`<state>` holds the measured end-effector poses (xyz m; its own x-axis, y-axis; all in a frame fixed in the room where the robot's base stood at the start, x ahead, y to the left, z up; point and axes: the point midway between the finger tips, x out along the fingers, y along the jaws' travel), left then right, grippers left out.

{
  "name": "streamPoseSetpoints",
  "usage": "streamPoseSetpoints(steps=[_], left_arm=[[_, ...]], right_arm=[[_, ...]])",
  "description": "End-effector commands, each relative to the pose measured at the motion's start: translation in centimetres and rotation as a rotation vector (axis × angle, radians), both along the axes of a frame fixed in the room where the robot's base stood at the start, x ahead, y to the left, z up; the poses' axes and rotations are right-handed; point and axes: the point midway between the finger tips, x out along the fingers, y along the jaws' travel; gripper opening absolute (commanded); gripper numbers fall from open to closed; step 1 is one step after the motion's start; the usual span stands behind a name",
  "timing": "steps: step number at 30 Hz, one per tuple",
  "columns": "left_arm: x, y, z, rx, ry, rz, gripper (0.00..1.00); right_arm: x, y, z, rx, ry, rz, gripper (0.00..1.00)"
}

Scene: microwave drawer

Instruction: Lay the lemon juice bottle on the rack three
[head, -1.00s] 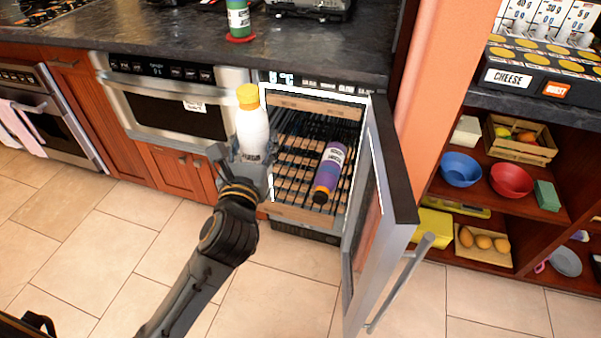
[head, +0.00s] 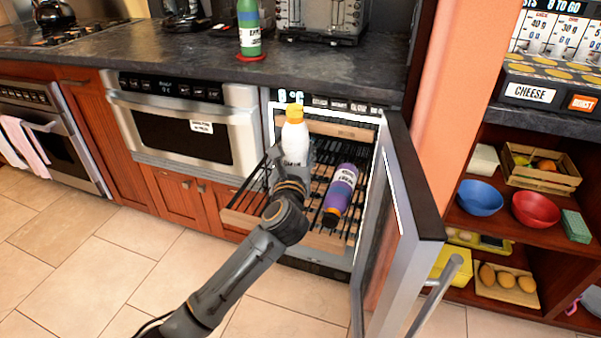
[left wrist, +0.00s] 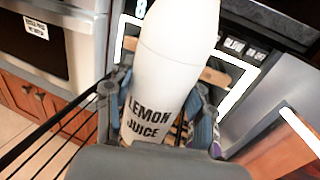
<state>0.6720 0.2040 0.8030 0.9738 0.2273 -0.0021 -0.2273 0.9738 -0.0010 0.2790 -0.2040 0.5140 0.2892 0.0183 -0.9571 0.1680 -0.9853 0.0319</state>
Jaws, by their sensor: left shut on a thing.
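The lemon juice bottle (head: 296,140) is white with an orange-yellow cap and stands nearly upright at the cooler's open front. Its label reads LEMON JUICE in the left wrist view (left wrist: 163,75). My left gripper (head: 291,172) is shut around its lower body, with one finger on each side in the left wrist view (left wrist: 160,108). Wire racks with wooden fronts (head: 325,240) are inside the cooler. A purple bottle (head: 340,192) lies on one. A rack section (head: 243,218) sticks out to the left of my gripper. I cannot tell which rack is three. My right gripper is out of view.
The cooler door (head: 395,210) stands open on the right. The microwave drawer (head: 180,120) is left of the cooler. The counter (head: 330,75) above holds a green bottle (head: 249,28). Shelves with bowls stand at the far right.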

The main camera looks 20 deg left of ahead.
Motion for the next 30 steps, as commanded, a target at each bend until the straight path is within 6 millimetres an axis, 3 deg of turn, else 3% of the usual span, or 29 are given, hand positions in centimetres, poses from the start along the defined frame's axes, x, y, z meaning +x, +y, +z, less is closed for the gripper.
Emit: streamPoseSetpoints(steps=[3, 10, 15, 29, 30], left_arm=[[1.0, -0.3, -1.3, 0.002, -0.004, -0.001, 0.02], [2.3, -0.5, -2.8, 0.002, -0.005, -0.001, 0.02], [2.3, -0.5, -5.3, 0.004, -0.003, -0.001, 0.02], [2.2, -0.5, -5.8, 0.0, -0.004, -0.001, 0.02], [2.2, -0.5, -6.0, -0.001, -0.001, -0.001, 0.55]], right_arm=[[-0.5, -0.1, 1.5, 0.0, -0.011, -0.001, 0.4], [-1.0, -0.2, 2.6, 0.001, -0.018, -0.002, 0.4], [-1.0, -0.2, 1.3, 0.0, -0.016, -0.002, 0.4], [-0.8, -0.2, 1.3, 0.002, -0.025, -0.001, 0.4], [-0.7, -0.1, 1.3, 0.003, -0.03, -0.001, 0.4]])
